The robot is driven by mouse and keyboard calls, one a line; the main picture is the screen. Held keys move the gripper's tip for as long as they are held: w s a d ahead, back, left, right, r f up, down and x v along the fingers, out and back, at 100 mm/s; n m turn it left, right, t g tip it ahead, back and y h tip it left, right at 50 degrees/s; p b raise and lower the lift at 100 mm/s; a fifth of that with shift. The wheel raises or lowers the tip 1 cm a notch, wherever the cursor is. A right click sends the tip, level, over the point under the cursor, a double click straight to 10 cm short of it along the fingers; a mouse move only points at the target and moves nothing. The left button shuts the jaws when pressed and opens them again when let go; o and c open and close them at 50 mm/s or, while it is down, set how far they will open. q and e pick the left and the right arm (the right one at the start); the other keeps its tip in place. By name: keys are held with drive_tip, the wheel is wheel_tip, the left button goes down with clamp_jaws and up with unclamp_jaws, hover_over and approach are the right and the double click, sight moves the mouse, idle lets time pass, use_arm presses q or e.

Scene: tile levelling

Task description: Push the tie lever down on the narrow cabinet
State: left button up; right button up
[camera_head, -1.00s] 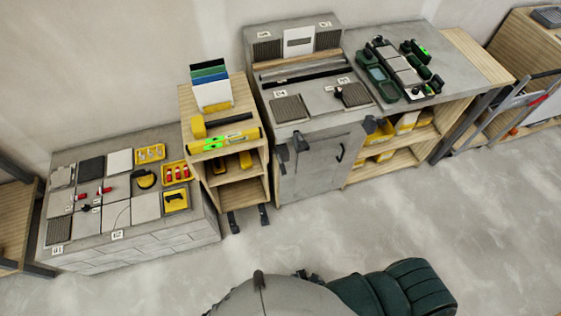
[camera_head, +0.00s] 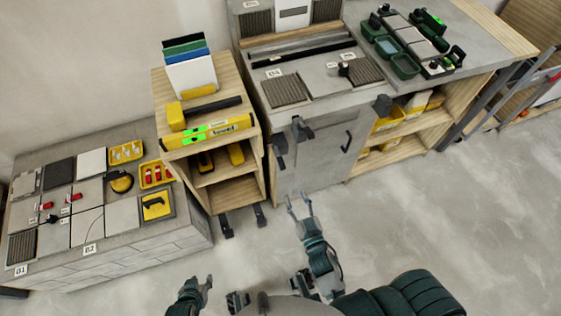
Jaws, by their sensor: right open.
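The narrow wooden cabinet (camera_head: 207,135) stands between the low block and the grey cabinet, with open shelves. Dark fittings (camera_head: 227,226) show at its foot, and dark lever-like parts (camera_head: 301,129) sit at the grey cabinet's upper left front. I cannot tell which of these is the tie lever, or its position. My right gripper (camera_head: 298,205) is open and empty, over the floor in front of the grey cabinet, apart from it. My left gripper (camera_head: 207,284) is low at the bottom of the view, over the floor and clear of the cabinets; its jaw state is unclear.
The grey cabinet (camera_head: 318,165) has a door with a dark handle (camera_head: 347,141). The low block (camera_head: 130,255) at left bears tiles and yellow trays. A green and yellow spirit level (camera_head: 209,131) lies on the narrow cabinet. The floor (camera_head: 440,220) in front is clear.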

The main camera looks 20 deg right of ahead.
sight(283, 166)
drive_tip(key=w, duration=0.9)
drive_tip(key=w+b, duration=0.1)
drive_tip(key=w, duration=0.4)
drive_tip(key=shift+a+f, duration=0.15)
drive_tip(key=shift+a, duration=0.1)
use_arm(q)
drive_tip(key=w, duration=0.1)
drive_tip(key=w+t, duration=0.1)
drive_tip(key=w+d+r, duration=0.1)
drive_tip(key=shift+w+d+t+h, duration=0.1)
drive_tip(key=shift+w+t+h, duration=0.1)
drive_tip(key=shift+t+h, duration=0.15)
use_arm(e)
drive_tip(key=shift+w, duration=0.4)
use_arm(q)
drive_tip(key=shift+f, duration=0.1)
use_arm(e)
clamp_jaws()
